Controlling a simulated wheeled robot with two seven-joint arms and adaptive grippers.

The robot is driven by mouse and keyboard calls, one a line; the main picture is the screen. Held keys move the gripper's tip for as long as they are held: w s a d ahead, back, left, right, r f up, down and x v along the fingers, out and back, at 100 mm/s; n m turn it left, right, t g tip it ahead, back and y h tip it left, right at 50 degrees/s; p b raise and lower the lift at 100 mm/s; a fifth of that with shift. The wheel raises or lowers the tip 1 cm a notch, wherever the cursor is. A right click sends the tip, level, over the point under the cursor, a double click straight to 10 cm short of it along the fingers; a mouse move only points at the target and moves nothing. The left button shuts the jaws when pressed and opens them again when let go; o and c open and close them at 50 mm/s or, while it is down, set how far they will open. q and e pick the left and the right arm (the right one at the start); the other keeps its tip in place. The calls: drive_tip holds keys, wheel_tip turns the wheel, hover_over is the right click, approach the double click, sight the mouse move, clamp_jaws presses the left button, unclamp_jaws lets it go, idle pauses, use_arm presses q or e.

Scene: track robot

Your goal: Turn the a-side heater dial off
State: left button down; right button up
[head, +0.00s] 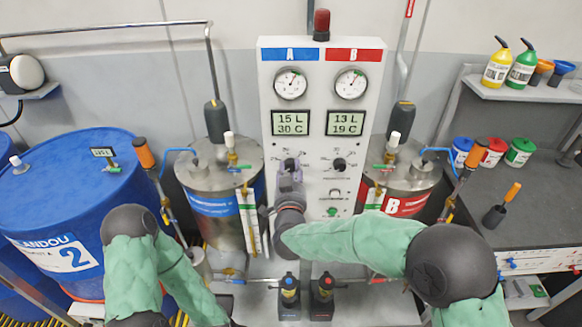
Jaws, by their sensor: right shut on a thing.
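The white control panel (325,205) stands in the middle, with a blue A label (290,54) on its left half and a red B label (354,55) on its right half. The a-side heater dial (291,163) is on the left half, below the display, and is mostly hidden by my right gripper (291,172). My right gripper is shut on this dial, with its arm reaching in from the right. The dial's exact pointer angle cannot be read. The A display (291,122) reads 15 L and 30 C. My left arm is at the lower left, its gripper out of view.
The B dial (339,164) is just right of my right gripper. The blue-banded A tank (221,171) and red-banded B tank (403,178) flank the panel. A blue drum (60,160) stands left. Two dark bottles (305,293) stand below. A grey workbench (540,205) is at right.

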drive_tip(key=n, duration=0.2)
drive_tip(key=f+n+p, duration=0.1)
drive_tip(key=shift+s+a+f+n, duration=0.1)
drive_tip(key=shift+s+f+n, duration=0.1)
drive_tip(key=shift+n, duration=0.2)
drive_tip(key=shift+f, duration=0.1)
drive_tip(key=o, duration=1.1)
drive_tip(key=shift+w, duration=0.1)
drive_tip(key=shift+o, duration=0.2)
drive_tip(key=shift+r, duration=0.4)
drive_tip(key=shift+s, duration=0.3)
drive_tip(key=s, duration=1.1)
drive_tip(key=shift+s, duration=0.2)
drive_tip(key=shift+p, duration=0.3)
